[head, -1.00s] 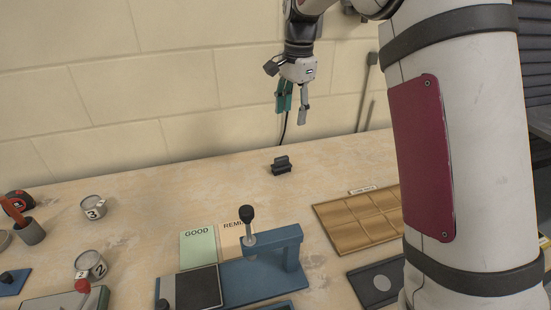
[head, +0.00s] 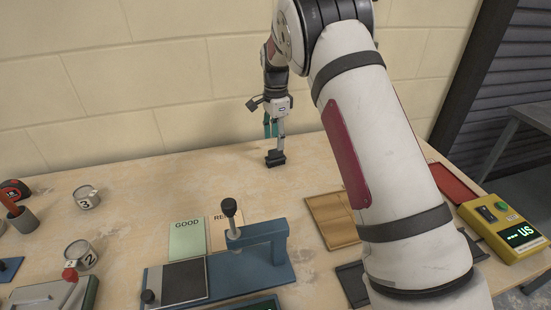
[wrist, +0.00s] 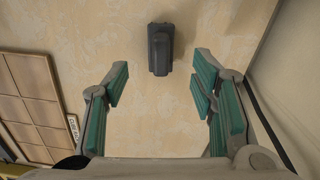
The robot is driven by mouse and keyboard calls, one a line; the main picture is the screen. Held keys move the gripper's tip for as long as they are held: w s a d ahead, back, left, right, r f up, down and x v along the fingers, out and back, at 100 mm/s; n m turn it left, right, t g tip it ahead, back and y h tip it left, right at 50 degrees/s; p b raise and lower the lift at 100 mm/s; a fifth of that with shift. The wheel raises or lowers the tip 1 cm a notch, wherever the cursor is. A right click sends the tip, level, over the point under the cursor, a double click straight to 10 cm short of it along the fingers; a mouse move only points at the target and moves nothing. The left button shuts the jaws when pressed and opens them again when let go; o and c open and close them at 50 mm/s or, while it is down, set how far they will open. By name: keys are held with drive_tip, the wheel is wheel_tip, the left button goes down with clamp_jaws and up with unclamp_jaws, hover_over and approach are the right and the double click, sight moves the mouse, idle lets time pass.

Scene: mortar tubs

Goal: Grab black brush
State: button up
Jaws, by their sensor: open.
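The black brush (head: 275,160) is a small dark block with a raised grip, lying on the table toward the wall. In the wrist view the brush (wrist: 160,50) lies near the top, centred between the lines of the two fingers and beyond their tips. My gripper (head: 275,137) points down just above the brush in the head view, its finger overlapping the brush's upper edge. In the wrist view my gripper (wrist: 160,80) is open, with teal pads apart and only bare table between them. No contact with the brush shows.
A blue press (head: 250,262) with an upright black-knobbed lever stands in front of the brush. A wooden compartment tray (head: 330,218) lies to the right, partly hidden by my arm. Numbered tins (head: 87,198) stand at left. Table around the brush is clear.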

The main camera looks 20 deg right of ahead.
sight(275, 149)
drive_tip(key=shift+f, duration=3.05)
clamp_jaws()
